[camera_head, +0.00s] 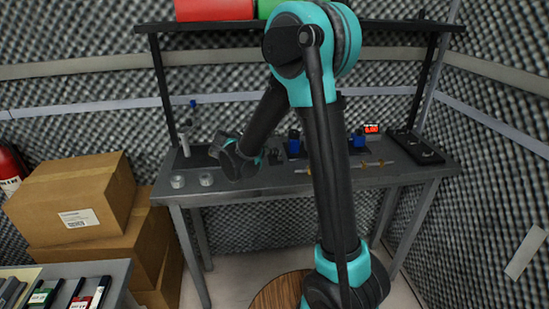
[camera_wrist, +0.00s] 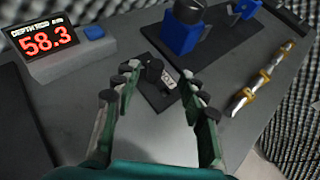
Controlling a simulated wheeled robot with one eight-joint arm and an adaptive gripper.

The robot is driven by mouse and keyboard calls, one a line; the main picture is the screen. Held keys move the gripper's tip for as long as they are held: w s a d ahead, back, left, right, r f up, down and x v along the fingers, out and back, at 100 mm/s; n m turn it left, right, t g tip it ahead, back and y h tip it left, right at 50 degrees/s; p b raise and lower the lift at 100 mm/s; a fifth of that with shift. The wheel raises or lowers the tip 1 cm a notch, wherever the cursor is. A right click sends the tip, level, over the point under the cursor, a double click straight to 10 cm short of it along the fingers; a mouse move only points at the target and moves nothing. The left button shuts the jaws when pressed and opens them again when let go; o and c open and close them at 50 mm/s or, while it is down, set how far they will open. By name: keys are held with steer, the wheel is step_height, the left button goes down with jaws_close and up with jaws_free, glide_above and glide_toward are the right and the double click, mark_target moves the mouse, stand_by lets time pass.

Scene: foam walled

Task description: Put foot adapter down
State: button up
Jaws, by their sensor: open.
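My gripper (camera_wrist: 160,79) is open in the wrist view, with its two green, dark-tipped fingers spread apart. A small dark piece (camera_wrist: 152,70), perhaps the foot adapter, lies on or just above a dark plate on the bench, between and slightly beyond the fingertips. A pale metal bit (camera_wrist: 169,81) shows beside it. I see no finger clearly touching either.
The grey bench (camera_head: 410,178) carries blue fixtures (camera_wrist: 179,37), a rod with brass rings (camera_wrist: 263,77) and a red-lit readout (camera_wrist: 48,42) showing 58.3. Two metal cylinders (camera_head: 206,179) stand near its left front. A shelf (camera_head: 220,26) hangs above; cardboard boxes (camera_head: 75,200) are left.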

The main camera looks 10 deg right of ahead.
steer(key=x, duration=0.5)
steer(key=shift+w+a, duration=0.15)
steer(key=shift+w, duration=0.1)
steer(key=shift+c, duration=0.3)
jaws_close()
